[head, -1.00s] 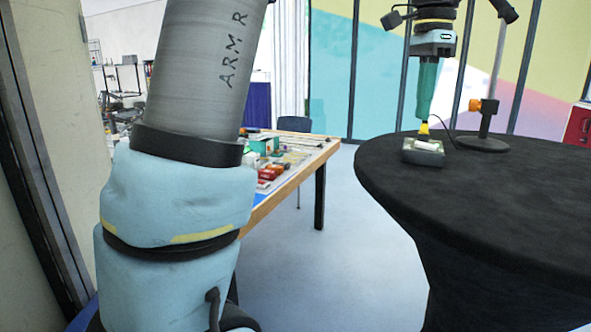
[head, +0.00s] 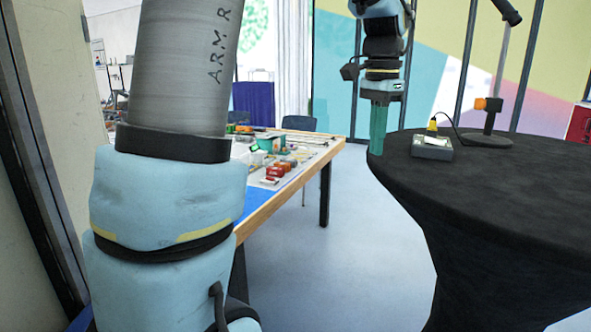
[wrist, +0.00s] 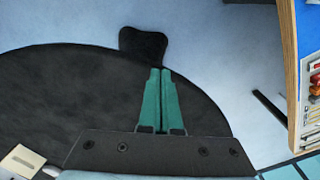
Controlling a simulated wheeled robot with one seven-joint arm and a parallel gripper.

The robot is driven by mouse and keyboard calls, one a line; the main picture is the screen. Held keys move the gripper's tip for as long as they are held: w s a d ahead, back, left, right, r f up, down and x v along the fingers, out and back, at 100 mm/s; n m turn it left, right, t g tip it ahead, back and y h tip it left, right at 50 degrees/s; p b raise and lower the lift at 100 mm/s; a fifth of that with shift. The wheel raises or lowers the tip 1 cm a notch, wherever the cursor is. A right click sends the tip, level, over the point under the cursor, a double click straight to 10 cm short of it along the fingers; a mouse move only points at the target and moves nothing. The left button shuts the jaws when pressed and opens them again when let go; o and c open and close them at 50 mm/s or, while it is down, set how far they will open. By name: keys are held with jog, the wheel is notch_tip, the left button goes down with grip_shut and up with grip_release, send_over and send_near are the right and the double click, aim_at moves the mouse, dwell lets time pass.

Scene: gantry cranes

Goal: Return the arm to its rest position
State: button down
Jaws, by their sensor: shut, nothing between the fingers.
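My gripper (head: 378,152) hangs pointing down at the left edge of the black-covered round table (head: 520,185) in the head view. Its green fingers are closed together with nothing between them. In the wrist view the two green fingers (wrist: 158,72) lie side by side over the edge of the black table cover (wrist: 60,95). My arm is bent, with its grey upper link and light blue joints filling the left of the head view.
A small grey box (head: 431,149) with a yellow-tipped piece stands on the round table, near a black stand with an orange part (head: 487,106). A wooden-edged workbench (head: 292,190) with small items is left of the gap. Blue floor lies between the tables.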

jog(key=s+a+f+n, duration=0.2)
jog(key=a+f+n, duration=0.2)
jog(key=a+f, duration=0.2)
jog(key=s+a+f+n, duration=0.3)
jog(key=a+f, duration=0.3)
jog(key=a, duration=0.3)
jog(key=s+a+f+n+t, duration=0.1)
jog(key=s+a+f+n, duration=0.1)
jog(key=a+f+n, duration=0.2)
jog(key=a+f, duration=0.3)
jog(key=a, duration=0.1)
jog(key=shift+s+n, duration=0.2)
jog(key=shift+n, duration=0.2)
